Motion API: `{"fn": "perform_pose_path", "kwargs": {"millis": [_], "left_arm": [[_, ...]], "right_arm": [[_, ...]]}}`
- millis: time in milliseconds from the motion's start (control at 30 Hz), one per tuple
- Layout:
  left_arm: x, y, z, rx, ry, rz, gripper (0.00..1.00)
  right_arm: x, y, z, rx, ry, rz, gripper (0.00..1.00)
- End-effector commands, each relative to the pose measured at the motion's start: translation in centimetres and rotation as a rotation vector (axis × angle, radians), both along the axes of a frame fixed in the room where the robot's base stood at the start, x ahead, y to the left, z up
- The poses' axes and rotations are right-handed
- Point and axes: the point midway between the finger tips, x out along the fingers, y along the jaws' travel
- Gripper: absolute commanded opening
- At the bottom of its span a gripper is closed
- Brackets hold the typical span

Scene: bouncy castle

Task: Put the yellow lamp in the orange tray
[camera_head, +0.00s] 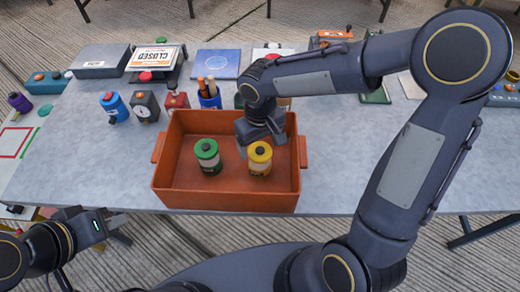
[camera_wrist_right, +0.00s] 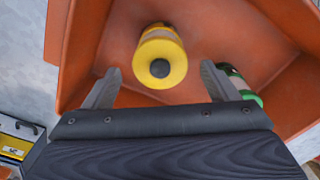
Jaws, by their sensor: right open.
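The yellow lamp (camera_head: 260,158) has a black knob on top and stands upright inside the orange tray (camera_head: 180,197), right of the tray's middle. It also shows in the right wrist view (camera_wrist_right: 160,60), ahead of and between my fingers. My right gripper (camera_head: 262,138) is over the tray, just behind the lamp. In the right wrist view its two fingers (camera_wrist_right: 158,88) are spread apart, with a gap to the lamp. A green lamp (camera_head: 207,156) stands in the tray to the left. My left gripper (camera_head: 107,224) is off the table's front edge, away from the tray; its fingers are small and partly unclear.
A closed sign (camera_head: 156,58) is at the back. The table (camera_head: 95,170) is clear left of the tray.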

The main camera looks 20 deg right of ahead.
Motion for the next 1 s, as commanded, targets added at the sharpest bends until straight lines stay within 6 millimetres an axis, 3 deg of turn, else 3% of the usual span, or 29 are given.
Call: {"fn": "perform_pose_path", "kwargs": {"millis": [100,300,667,833,1000], "left_arm": [[0.0,0.0,0.1,0.000,0.000,0.000,0.00],[0.0,0.0,0.3,0.000,0.000,0.000,0.00],[0.0,0.0,0.3,0.000,0.000,0.000,0.00],[0.0,0.0,0.3,0.000,0.000,0.000,0.00],[0.0,0.0,0.3,0.000,0.000,0.000,0.00]], "right_arm": [[0.1,0.1,2.9,0.002,-0.006,0.000,0.80],[0.1,0.1,6.3,0.001,-0.004,0.001,0.80],[-0.3,-0.4,8.1,0.005,-0.007,-0.008,0.80],[-3.3,-3.9,9.8,0.062,-0.063,-0.084,0.80],[-9.1,-7.9,10.7,0.188,-0.175,-0.221,0.80]]}}
